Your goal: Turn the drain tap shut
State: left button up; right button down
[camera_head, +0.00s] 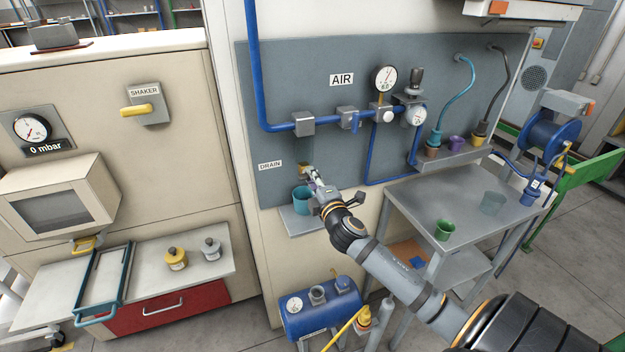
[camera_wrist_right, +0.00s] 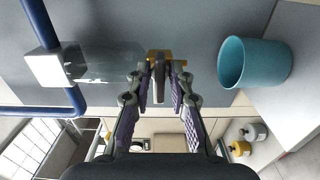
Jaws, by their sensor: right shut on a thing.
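The drain tap (camera_head: 304,167) sticks out of the grey wall panel beside the DRAIN label (camera_head: 270,165). In the right wrist view its brass body and grey lever (camera_wrist_right: 158,82) lie between my fingertips. My right gripper (camera_head: 313,178) is shut on the lever; the wrist view shows the two fingers (camera_wrist_right: 161,88) on either side of it. In the head view the gripper partly hides the tap. A teal cup (camera_head: 300,198) stands on a small shelf below the tap. It also shows in the wrist view (camera_wrist_right: 262,65), apart from the fingers. My left gripper is not in view.
A blue air pipe (camera_head: 275,127) with valves and gauges runs along the panel above. A blue tank (camera_head: 318,316) sits below, and the shaker cabinet (camera_head: 100,105) is at left.

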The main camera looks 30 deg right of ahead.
jog(key=shift+f, duration=0.1)
jog(key=c, duration=1.4)
grip_release()
jog(key=v, duration=1.2)
jog(key=shift+s, duration=0.1)
